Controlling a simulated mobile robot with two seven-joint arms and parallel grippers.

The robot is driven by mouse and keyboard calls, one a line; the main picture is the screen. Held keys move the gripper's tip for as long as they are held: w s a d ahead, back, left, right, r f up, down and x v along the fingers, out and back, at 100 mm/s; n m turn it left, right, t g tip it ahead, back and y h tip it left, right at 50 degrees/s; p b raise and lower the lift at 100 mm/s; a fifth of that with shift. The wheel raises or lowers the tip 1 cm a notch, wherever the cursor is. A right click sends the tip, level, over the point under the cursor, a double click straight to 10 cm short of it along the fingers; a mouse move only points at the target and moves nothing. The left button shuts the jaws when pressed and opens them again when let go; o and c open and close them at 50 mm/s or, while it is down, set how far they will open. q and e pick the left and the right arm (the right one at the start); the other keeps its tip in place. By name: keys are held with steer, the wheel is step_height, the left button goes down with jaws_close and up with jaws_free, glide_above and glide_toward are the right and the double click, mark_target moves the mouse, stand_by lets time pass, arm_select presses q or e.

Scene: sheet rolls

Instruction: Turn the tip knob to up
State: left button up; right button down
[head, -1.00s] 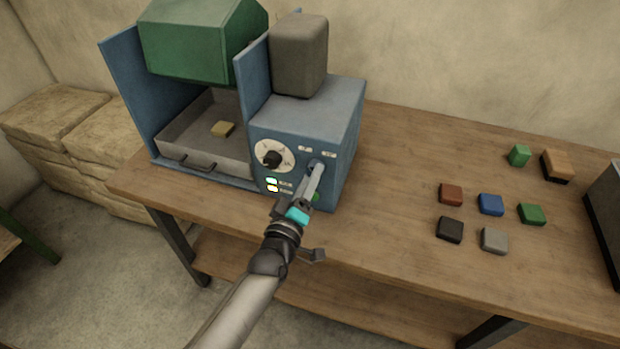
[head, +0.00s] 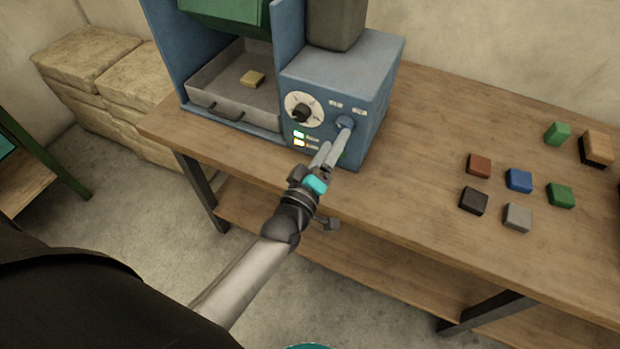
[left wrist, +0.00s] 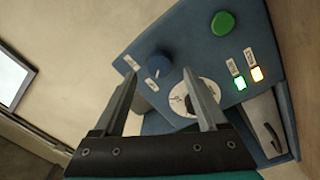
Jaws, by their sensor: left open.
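A blue knob (head: 345,122) sits on the front of the blue machine (head: 362,80), below two small labels too small to read. In the left wrist view the blue knob (left wrist: 158,62) stands between and just beyond my fingertips. My left gripper (head: 335,140) is open, its fingers pointing at this knob; I cannot tell whether they touch it. A black knob (head: 302,113) on a white dial is to its left. The dial (left wrist: 208,92) is partly hidden by a finger in the wrist view. No readable label tells which knob is the tip knob.
A green button (left wrist: 222,23) and two lit indicators (left wrist: 241,83) are on the same panel.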

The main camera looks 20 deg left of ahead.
arm_select(q)
steer(key=s, duration=1.2)
steer(key=shift+a+f, duration=0.25)
steer(key=shift+a, duration=0.1)
